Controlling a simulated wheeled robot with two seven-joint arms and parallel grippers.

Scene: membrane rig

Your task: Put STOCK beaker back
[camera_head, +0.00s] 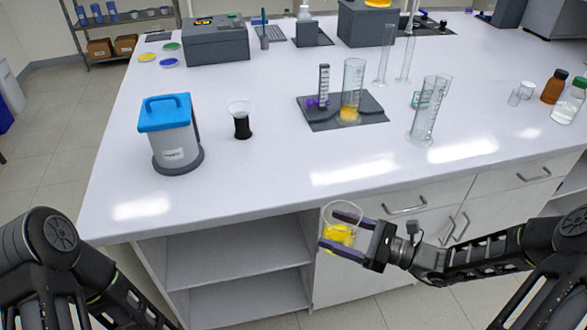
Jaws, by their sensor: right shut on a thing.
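My right gripper (354,234) is shut on a clear glass beaker (337,229) with yellow liquid in its lower part. The beaker is in front of the bench's near edge, over the drawer fronts, a little tilted. No label on it can be read, so I cannot tell from its look whether it is the STOCK beaker. A small clear beaker with dark contents (242,122) stands on the bench top. Only links of my left arm show at the lower left; its gripper is out of the frame.
The white bench (250,183) has a clear front strip. On it stand a blue-lidded container (172,135), a dark tray (318,121) bearing a cylinder with yellow liquid (352,88), a tall measuring cylinder (428,108) and a brown bottle (553,87). Open shelves (235,262) lie below.

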